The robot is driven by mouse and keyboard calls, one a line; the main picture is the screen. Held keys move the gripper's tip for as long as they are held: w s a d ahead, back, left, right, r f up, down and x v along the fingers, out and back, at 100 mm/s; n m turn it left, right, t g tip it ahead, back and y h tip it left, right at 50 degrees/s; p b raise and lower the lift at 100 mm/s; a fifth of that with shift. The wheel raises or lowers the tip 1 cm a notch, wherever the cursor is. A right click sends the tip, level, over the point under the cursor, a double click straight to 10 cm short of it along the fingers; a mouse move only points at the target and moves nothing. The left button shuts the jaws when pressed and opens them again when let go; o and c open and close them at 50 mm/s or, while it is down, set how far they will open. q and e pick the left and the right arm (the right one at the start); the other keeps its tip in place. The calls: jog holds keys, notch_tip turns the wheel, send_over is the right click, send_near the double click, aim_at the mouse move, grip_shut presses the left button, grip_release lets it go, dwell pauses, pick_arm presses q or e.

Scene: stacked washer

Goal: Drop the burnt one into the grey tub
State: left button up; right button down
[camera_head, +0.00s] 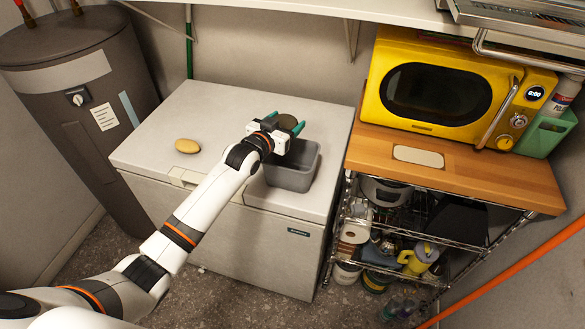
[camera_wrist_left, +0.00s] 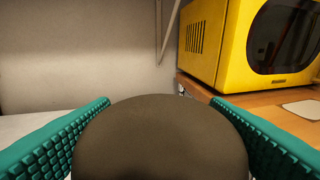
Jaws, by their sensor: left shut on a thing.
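A dark brown, burnt-looking bun (camera_head: 288,120) is held between the green fingers of my left gripper (camera_head: 284,125). In the left wrist view the dark bun (camera_wrist_left: 160,140) fills the lower middle, with a green ridged finger on each side. The grey tub (camera_head: 292,177) stands on the white chest freezer, in front of and below the gripper; the wrist covers part of it. The bun appears above the tub's far side, but its exact height is hard to tell. A golden-tan bun (camera_head: 187,146) lies on the freezer lid to the left. My right gripper is not seen.
The freezer lid (camera_head: 150,150) is otherwise clear. A yellow microwave (camera_head: 440,95) stands on a wooden counter (camera_head: 480,180) at the right, over a wire rack of goods. A dark tank (camera_head: 80,90) stands at the left. A shelf (camera_head: 300,8) runs above.

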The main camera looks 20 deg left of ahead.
pick_arm(q)
notch_tip(320, 180, down, 4)
jog(key=b, duration=0.3)
jog(key=shift+f, duration=0.2)
jog(key=o, duration=0.9)
jog(key=shift+c, duration=0.2)
jog(key=shift+o, duration=0.9)
jog(key=b+v, duration=0.2)
jog(key=v, duration=1)
